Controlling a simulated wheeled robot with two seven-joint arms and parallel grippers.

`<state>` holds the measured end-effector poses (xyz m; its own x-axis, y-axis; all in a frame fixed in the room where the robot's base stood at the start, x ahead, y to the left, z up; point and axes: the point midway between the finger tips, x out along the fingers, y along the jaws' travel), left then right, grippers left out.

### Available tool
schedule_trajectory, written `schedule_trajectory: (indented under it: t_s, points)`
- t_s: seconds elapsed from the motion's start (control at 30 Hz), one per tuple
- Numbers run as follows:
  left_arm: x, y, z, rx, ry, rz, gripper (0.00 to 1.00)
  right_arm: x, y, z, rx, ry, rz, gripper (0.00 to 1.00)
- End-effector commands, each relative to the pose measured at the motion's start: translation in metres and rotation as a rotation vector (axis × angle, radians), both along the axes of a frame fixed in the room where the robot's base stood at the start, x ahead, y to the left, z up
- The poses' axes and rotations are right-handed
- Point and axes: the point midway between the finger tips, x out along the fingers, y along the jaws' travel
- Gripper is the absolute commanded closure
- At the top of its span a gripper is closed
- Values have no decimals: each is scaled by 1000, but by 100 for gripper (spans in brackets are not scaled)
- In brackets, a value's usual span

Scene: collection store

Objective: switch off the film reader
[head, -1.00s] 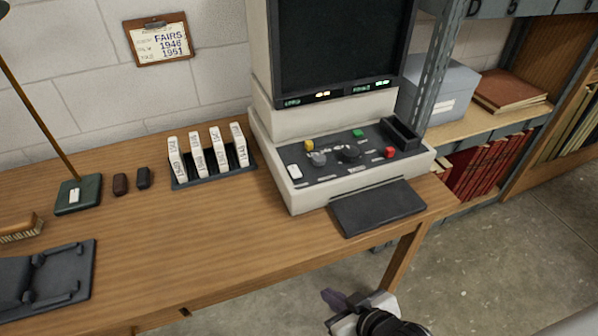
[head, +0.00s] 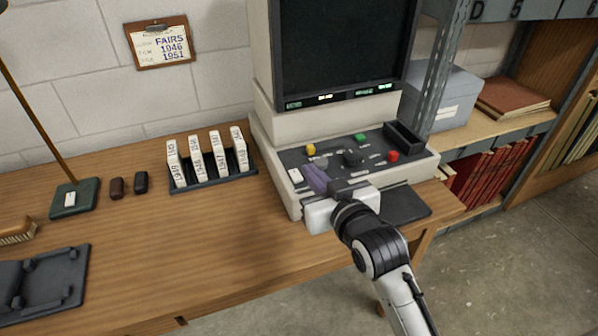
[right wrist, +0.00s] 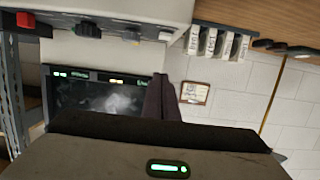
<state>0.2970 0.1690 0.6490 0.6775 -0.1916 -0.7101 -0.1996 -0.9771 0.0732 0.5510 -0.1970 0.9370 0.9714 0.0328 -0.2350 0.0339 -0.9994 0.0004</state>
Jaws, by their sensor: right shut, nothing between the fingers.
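The film reader (head: 268,117) is a cream machine with a dark screen (head: 340,45) and small lit green and amber indicators under it. Its sloped control panel (head: 376,166) carries a white rocker-like switch (head: 296,175), a yellow button (head: 310,149), a green button (head: 361,139), a red button (head: 393,155) and dark and grey knobs. My right gripper (head: 315,179) is shut and empty, its purplish fingers over the panel's front left, beside the white switch. Contact cannot be told. The fingers also show in the right wrist view (right wrist: 163,100), with the red button (right wrist: 26,20). My left gripper is out of view.
White labelled boxes (head: 196,160) stand in a dark rack left of the reader. Two small dark objects, a lamp base (head: 75,198) and a black stand (head: 45,275) lie farther left. Shelving (head: 500,130) stands to the right. The desk front (head: 200,260) is clear.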

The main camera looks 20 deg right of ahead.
Motion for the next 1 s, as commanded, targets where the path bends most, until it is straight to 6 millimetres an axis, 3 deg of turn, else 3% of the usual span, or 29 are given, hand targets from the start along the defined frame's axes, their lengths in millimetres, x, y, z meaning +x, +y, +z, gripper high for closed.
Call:
schedule_trajectory:
  t_s: [0.37, 0.6, 1.0]
  points:
    - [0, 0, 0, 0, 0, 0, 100, 78, 3, -18, 1, 0, 1, 100]
    - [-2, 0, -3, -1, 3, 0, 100, 78, 3, -52, 1, 3, 0, 100]
    - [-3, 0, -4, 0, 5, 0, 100, 77, 3, -59, 1, 1, 0, 100]
